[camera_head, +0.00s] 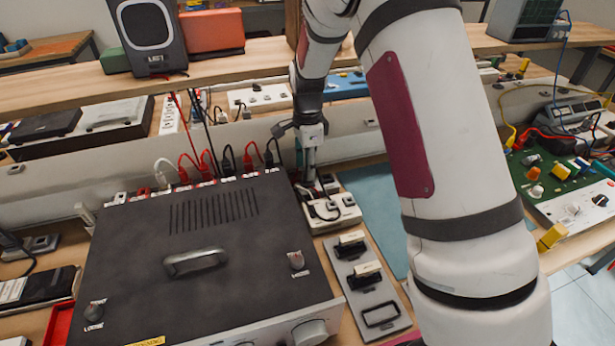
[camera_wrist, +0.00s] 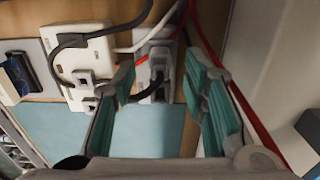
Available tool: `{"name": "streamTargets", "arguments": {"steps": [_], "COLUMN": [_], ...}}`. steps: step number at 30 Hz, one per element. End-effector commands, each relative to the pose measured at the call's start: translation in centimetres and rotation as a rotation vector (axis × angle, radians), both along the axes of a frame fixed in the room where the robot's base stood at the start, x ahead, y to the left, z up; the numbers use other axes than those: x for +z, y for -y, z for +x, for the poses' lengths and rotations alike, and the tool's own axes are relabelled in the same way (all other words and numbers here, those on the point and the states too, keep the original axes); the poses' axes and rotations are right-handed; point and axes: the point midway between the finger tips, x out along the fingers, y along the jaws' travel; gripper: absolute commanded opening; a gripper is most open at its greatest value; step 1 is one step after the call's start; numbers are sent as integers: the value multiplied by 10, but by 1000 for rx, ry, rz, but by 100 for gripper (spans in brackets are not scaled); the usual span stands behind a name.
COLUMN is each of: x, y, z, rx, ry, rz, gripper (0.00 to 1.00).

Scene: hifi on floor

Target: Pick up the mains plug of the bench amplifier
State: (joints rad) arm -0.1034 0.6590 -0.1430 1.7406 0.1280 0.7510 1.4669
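The amplifier appears to be the large dark box (camera_head: 215,225) with a handle on top and white, red and black leads along its back edge. My gripper (camera_head: 309,150) points down beside its back right corner, above a white socket block (camera_head: 330,207) with a dark cable. In the wrist view my gripper (camera_wrist: 160,75) is open, its teal-padded fingers spread apart. Between them, farther off, a black plug or cable end (camera_wrist: 155,87) sits at a grey socket piece (camera_wrist: 160,62). I cannot tell whether this is the amplifier's mains plug. Nothing is visibly gripped.
A white socket block (camera_wrist: 80,62) with a dark cable lies left of the fingers in the wrist view. Red and white cables run close by. A grey panel (camera_head: 367,283) with dark rocker-like parts stands right of the amplifier. A green circuit board (camera_head: 553,170) lies at right.

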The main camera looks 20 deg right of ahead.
Motion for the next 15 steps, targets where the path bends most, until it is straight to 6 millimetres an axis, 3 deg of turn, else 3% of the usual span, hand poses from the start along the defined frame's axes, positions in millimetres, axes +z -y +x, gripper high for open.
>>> {"name": "streamTargets", "arguments": {"steps": [6, 15], "x": [-28, -32], "y": [0, -1], "z": [0, 0], "rx": [-1, 0], "ry": [-2, 0], "rz": [0, 0], "gripper": [40, 40]}}
